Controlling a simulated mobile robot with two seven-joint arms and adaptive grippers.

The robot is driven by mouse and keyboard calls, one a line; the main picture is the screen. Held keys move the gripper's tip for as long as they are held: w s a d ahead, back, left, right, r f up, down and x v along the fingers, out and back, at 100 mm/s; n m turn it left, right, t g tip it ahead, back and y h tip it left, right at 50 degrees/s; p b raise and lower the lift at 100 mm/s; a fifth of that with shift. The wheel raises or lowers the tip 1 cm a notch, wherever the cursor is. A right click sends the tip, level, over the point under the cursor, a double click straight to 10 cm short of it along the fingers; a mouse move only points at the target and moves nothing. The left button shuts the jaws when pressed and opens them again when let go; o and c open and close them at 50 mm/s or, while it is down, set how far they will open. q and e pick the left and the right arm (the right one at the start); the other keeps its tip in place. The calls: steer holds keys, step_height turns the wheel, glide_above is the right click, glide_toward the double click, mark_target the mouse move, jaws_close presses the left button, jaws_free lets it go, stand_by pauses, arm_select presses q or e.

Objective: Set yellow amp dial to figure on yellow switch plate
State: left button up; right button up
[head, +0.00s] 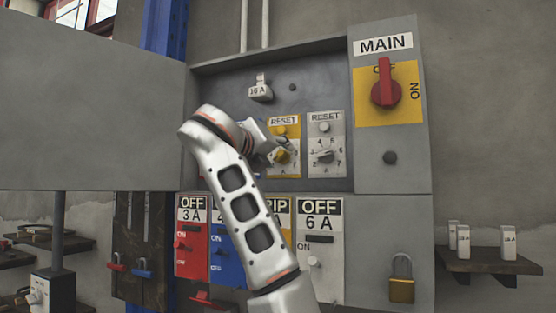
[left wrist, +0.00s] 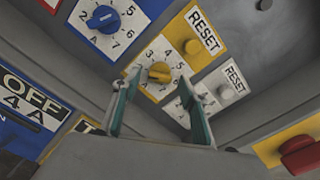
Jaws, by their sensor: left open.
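The yellow amp dial (head: 282,156) sits below a yellow RESET button on the middle dial plate inside the grey panel. In the left wrist view the dial (left wrist: 160,72) shows between and beyond my fingertips, with figures around it; its exact setting is unclear. My left gripper (head: 278,142) is in front of this plate, partly hidden by its own wrist. In the left wrist view the gripper (left wrist: 160,98) is open and empty, its fingers apart on either side below the dial. The yellow switch plate (head: 285,216) reads partly "TRIP"; my arm hides its figure. My right gripper is out of view.
A white dial (head: 324,156) is right of the yellow one, and a blue dial (left wrist: 103,19) shows at the other side. The red MAIN handle (head: 386,88) projects at upper right. A padlock (head: 402,280) hangs lower right. A panel door (head: 90,115) stands open at left.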

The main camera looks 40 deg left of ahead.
arm_select(q)
steer(key=shift+w+a, duration=0.1)
steer(key=shift+w, duration=0.2)
steer(key=c, duration=1.1)
steer(key=shift+r, duration=0.1)
